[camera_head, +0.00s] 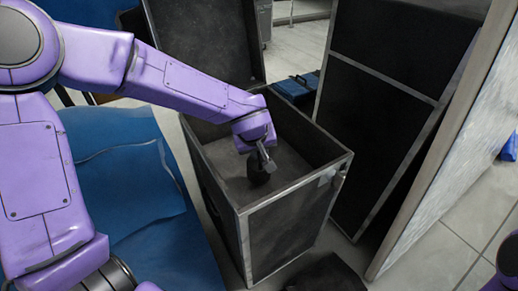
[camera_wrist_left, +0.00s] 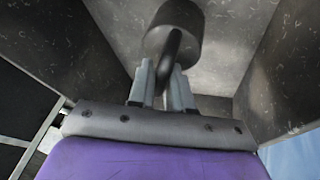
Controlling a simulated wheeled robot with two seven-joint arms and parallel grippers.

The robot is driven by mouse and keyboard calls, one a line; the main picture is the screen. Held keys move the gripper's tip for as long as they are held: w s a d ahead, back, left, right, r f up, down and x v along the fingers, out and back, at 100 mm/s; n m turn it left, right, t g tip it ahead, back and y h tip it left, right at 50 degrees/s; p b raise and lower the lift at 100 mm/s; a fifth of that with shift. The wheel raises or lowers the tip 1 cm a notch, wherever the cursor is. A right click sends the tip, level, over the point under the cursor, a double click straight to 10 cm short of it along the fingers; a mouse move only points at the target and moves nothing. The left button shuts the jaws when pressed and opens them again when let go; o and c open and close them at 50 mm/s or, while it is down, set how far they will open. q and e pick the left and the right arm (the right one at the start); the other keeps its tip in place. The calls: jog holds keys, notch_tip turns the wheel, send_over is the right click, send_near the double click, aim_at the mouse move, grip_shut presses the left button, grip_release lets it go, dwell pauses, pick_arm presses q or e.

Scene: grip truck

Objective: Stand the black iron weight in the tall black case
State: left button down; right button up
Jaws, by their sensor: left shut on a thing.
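The black iron weight (camera_head: 261,170) hangs inside the opening of the tall black case (camera_head: 292,232), which has light metal edges. My left gripper (camera_head: 264,150) reaches down into the case and is shut on the weight's handle. In the left wrist view, the fingers of the gripper (camera_wrist_left: 162,85) close on the dark loop handle, and the round body of the weight (camera_wrist_left: 172,28) lies beyond them. Inner walls of the case (camera_wrist_left: 268,85) surround it there. I cannot tell whether the weight touches the case floor. My right gripper is not in view.
Tall black panels (camera_head: 385,105) with metal edges stand close behind the case at right. Another dark case (camera_head: 205,40) stands behind at left. A blue box (camera_head: 296,88) sits on the floor beyond. Blue padding (camera_head: 140,200) lies left of the case.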

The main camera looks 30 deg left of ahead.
aim_at(259, 161)
pick_arm(q)
notch_tip(259, 161, down, 3)
jog(key=shift+f+b, duration=0.2)
jog(key=shift+b, duration=0.85)
jog(key=shift+r, duration=0.1)
jog(key=c, duration=1.5)
grip_release()
jog(key=shift+f, duration=0.2)
jog(key=o, duration=0.4)
jog(key=shift+o, duration=0.2)
jog(key=p+v, duration=0.6)
jog(key=v, duration=0.6)
